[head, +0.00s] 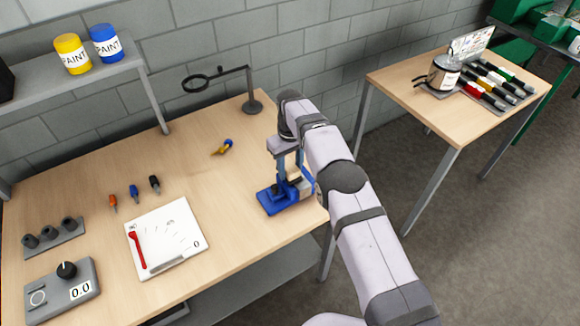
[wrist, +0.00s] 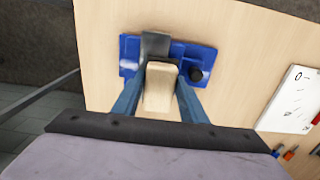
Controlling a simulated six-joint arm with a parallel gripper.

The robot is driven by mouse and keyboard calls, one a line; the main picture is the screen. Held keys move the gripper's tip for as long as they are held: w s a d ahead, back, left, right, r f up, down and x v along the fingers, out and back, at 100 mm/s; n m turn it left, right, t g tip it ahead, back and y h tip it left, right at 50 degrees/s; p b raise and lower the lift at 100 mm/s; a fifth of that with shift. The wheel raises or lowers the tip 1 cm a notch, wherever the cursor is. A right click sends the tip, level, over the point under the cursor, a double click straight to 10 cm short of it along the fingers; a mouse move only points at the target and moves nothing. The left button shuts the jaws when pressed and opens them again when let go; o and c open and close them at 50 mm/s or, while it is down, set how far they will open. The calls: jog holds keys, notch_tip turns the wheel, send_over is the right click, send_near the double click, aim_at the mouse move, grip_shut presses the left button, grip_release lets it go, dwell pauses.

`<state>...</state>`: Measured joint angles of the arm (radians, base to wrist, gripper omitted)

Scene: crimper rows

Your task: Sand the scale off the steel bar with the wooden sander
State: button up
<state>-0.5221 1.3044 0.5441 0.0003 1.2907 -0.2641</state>
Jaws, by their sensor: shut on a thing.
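My gripper (head: 289,172) points down over the blue vise (head: 272,205) near the right edge of the workbench. In the wrist view, its two blue fingers are shut on the pale wooden sander (wrist: 158,90), one on each side. A grey metal piece, apparently the steel bar (wrist: 155,45), shows just beyond the sander's far end, over the blue vise (wrist: 128,58). I cannot tell whether the sander touches the bar. In the head view, the bar and most of the sander are hidden by my gripper and arm. Scale on the bar cannot be made out.
A white dial board (head: 165,238) lies left of the vise. Several small drivers, a grey socket rack (head: 55,240) and a meter box (head: 62,291) sit at left. The bench middle is clear.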

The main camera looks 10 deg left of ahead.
aim_at(296, 184)
jog(key=shift+s+d, duration=1.25)
notch_tip(296, 184, up, 8)
jog(key=p, duration=0.4)
jog(key=shift+r+p, duration=0.15)
jog(key=shift+p, duration=0.15)
